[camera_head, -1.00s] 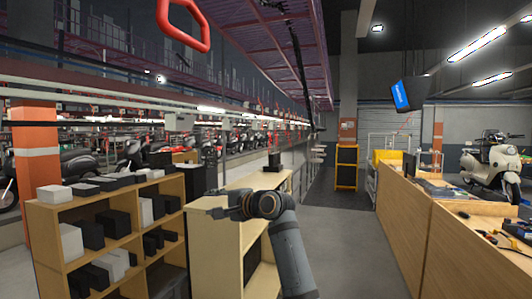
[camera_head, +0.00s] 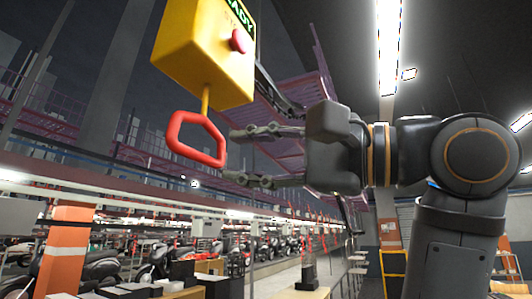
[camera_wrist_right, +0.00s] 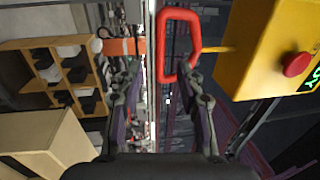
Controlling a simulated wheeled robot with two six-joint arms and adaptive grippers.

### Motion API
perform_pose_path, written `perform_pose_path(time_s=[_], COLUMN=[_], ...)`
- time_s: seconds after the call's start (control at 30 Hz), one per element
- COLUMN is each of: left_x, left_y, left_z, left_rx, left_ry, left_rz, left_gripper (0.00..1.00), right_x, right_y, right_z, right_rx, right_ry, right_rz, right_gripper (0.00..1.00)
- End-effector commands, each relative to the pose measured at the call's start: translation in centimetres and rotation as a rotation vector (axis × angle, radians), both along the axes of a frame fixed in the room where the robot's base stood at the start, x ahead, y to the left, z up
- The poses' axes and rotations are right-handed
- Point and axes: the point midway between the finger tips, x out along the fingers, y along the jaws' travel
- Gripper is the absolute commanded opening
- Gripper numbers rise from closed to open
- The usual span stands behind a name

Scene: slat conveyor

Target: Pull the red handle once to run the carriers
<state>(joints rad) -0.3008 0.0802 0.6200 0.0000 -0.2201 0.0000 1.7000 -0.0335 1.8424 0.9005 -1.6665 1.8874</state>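The red handle (camera_head: 191,150) is a loop hanging on a short yellow rod below a yellow box (camera_head: 207,50) with a red button (camera_head: 240,41) and a green lit label. My right gripper (camera_head: 242,158) is open, its two fingers pointing left at the handle from the right side. My left gripper is not in view.
Wooden shelves (camera_wrist_right: 45,80) with black and white boxes stand below. An orange pillar (camera_head: 62,255) is at lower left, with several motorbikes (camera_head: 245,255) along the line behind. The air around the handle looks clear.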

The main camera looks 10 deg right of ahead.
Motion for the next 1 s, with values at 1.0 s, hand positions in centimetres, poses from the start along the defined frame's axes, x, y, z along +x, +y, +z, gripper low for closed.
perform_pose_path(time_s=[1.0], left_x=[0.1], left_y=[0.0], left_z=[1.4], left_rx=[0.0], left_ry=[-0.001], left_rz=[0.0], left_gripper=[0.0], right_x=[4.7], right_y=[6.4], right_z=[1.2], right_rx=[0.001], right_ry=[0.001], right_rz=[-0.001], right_gripper=[0.0])
